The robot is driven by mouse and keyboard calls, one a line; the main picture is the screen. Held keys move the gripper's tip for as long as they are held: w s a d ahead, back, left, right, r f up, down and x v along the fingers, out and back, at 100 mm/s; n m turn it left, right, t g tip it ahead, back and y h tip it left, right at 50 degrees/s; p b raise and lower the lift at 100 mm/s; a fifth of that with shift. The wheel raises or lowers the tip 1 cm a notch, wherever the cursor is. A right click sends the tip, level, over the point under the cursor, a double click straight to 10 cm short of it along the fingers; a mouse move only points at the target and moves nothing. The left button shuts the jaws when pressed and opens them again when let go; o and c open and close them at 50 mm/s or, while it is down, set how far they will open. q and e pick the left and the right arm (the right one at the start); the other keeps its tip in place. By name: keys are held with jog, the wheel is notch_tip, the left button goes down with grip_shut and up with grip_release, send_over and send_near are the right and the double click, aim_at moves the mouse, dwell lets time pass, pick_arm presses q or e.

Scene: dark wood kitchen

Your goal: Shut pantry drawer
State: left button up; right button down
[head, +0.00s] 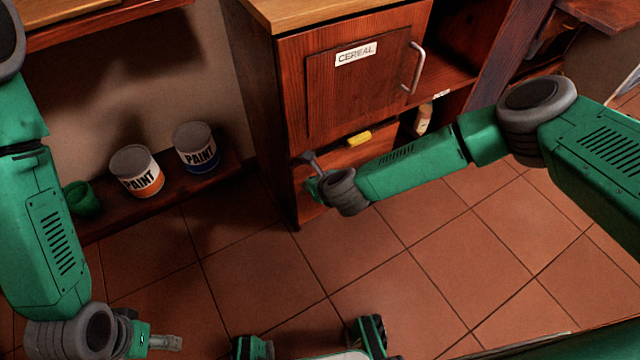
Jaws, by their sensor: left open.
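The wooden pantry cabinet (257,110) stands at top center, with a closed upper door labelled CEREAL (355,90) and a metal handle (413,68). Below the door is a lower wooden section (372,157) with a small yellow item (359,138) at its top. I cannot tell whether this section is a drawer or how far out it is. My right gripper (310,172) is in front of its left end, partly hidden by its own wrist; contact is unclear. My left gripper (166,342) is open and empty over the floor at bottom left, apart from the cabinet.
Two paint cans, one orange-banded (137,172) and one blue-banded (196,148), and a green object (82,198) sit on a low shelf (232,165) at left. A bottle (423,119) stands in the open compartment at right. The tiled floor (290,265) in the middle is clear.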

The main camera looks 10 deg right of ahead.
jog(key=s+d+r+n+g+p, duration=0.1)
jog(key=s+r+n+g+p, duration=0.2)
jog(key=s+n, duration=0.4)
jog(key=s+d+r+n+y+p, duration=0.1)
jog(key=s+r+n+p, duration=0.35)
jog(key=s, duration=0.55)
jog(key=s+d+r+n+g+p, duration=0.1)
jog(key=s+r+n+g+p, duration=0.1)
jog(key=s+r+n, duration=0.35)
pick_arm(q)
notch_tip(320, 180, up, 14)
jog(key=p, duration=0.4)
jog(key=shift+d, duration=0.2)
pick_arm(e)
jog(key=s+d+r+n+g+h, duration=0.1)
jog(key=s+d+r+n+h, duration=0.1)
jog(key=s+d+n, duration=0.4)
jog(key=s+d+r+n+g+h, duration=0.1)
jog(key=s+d+r+n, duration=0.3)
jog(key=d+n, duration=0.5)
jog(key=s+d+h, duration=0.1)
jog(key=s+d, duration=0.1)
jog(key=d, duration=0.1)
jog(key=shift+d+r+g, duration=0.15)
jog(key=shift+d+g, duration=0.25)
pick_arm(q)
jog(key=shift+f, duration=0.1)
jog(key=shift+c, duration=0.3)
